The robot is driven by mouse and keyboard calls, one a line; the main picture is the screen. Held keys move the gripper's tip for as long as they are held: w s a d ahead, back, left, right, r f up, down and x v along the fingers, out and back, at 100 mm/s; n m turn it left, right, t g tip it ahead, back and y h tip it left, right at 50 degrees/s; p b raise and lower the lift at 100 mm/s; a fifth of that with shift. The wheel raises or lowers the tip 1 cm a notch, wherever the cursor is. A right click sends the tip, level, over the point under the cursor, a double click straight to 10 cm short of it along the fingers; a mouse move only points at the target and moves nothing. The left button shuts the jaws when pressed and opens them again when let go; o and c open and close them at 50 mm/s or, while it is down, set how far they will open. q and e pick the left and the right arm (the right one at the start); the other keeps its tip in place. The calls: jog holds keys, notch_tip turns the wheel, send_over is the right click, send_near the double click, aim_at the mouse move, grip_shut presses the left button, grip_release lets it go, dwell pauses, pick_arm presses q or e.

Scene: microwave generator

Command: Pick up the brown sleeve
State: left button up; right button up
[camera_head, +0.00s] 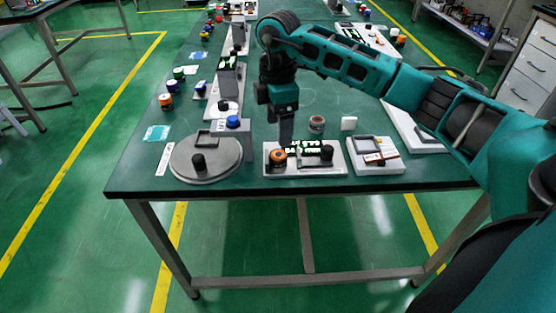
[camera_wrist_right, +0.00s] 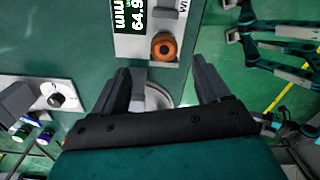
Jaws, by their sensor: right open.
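An orange-brown ring with a dark centre (camera_head: 277,156) sits on the left part of a white plate (camera_head: 305,170) at the table's front edge. It matches the brown sleeve best. In the right wrist view the ring (camera_wrist_right: 163,47) lies beyond my fingertips, beside a display with white digits. My right gripper (camera_head: 286,135) points down just behind and above the ring in the head view. In the right wrist view its two dark fingers (camera_wrist_right: 160,85) are apart, with nothing held between them. My left gripper is not seen in the head view.
A grey round disc with a black knob (camera_head: 199,162) stands left of the plate. A small reddish-brown cup (camera_head: 317,123) and a white block (camera_head: 349,123) lie behind. Several coloured pieces line the table's left side.

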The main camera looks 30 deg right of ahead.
aim_at(279, 154)
jog(key=f, duration=0.8)
jog(key=shift+s+a+f, duration=0.15)
jog(key=shift+s, duration=0.15)
jog(key=c, duration=1.3)
jog(key=shift+o, duration=0.2)
notch_tip(279, 154, up, 20)
jog(key=p, duration=0.1)
jog(key=shift+p, duration=0.3)
